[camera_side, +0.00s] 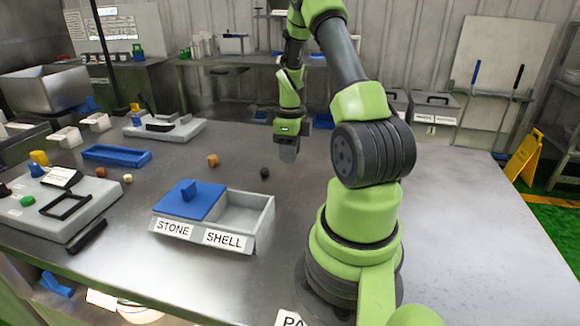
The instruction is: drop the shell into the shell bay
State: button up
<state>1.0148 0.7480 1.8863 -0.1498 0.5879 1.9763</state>
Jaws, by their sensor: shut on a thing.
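A grey two-bay box (268,222) stands on the metal table, with labels reading STONE on the left and SHELL on the right. A blue lid with a knob (190,200) covers the stone bay. The shell bay (240,218) is uncovered and looks empty. My gripper (288,155) points down behind and to the right of the box, above the table. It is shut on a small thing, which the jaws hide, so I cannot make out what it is. A dark lump (264,173) and a brown lump (213,160) lie on the table behind the box.
A grey panel with a black handle (66,207) is at the left, with small yellow, green and tan pieces near it. A blue tray (117,154) and another grey unit (164,128) stand farther back. The table right of my arm is clear.

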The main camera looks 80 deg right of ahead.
jog(key=shift+r, duration=0.45)
jog(key=w+a+n, duration=0.4)
jog(key=w+a, duration=0.1)
jog(key=a, duration=0.2)
jog(key=n, duration=0.5)
send_near(243, 219)
jog(key=shift+f, duration=1.55)
jog(key=o, duration=1)
jog(key=shift+c, duration=0.2)
